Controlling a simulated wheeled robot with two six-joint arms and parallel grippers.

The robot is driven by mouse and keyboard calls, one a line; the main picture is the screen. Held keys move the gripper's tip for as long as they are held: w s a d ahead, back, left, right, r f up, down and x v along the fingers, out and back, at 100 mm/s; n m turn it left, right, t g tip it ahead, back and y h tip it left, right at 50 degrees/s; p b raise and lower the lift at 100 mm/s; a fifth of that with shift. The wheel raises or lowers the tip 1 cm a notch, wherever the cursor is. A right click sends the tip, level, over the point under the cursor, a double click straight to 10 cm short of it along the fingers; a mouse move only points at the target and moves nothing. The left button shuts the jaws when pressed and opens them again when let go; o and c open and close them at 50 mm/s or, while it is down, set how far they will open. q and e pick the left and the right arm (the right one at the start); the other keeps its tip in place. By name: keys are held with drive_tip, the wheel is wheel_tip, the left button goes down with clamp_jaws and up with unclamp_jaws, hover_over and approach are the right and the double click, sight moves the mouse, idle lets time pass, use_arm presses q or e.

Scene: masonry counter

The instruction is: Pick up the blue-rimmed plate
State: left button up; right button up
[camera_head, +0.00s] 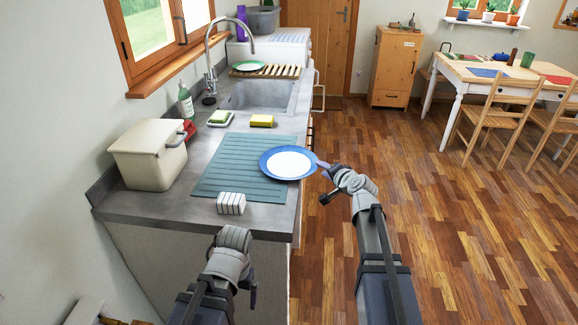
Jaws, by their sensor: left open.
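The blue-rimmed plate (289,163) has a white centre. It appears flat at the right edge of the counter, over the right end of the ribbed teal mat (235,171), its rim reaching past the counter edge. My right gripper (322,170) is at the plate's right rim, touching or very close to it; I cannot tell whether its jaws are closed on the rim. My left gripper (236,238) is open and apart from the plate, in front of the counter's near edge; its fingertips are hard to make out.
A striped white block-like item (231,204) lies at the mat's near edge. A cream bin (149,154) stands left. A yellow sponge (262,121), a soap dish (220,118) and a green bottle (185,101) are near the sink (262,96). Another plate (248,66) lies on a wooden rack (279,71).

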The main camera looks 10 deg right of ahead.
drive_tip(key=b+x, duration=0.1)
drive_tip(key=x, duration=0.4)
drive_tip(key=shift+s+d+f+b, duration=0.1)
drive_tip(key=shift+f+b, duration=0.05)
drive_tip(key=shift+b, duration=0.2)
clamp_jaws()
idle(1.0)
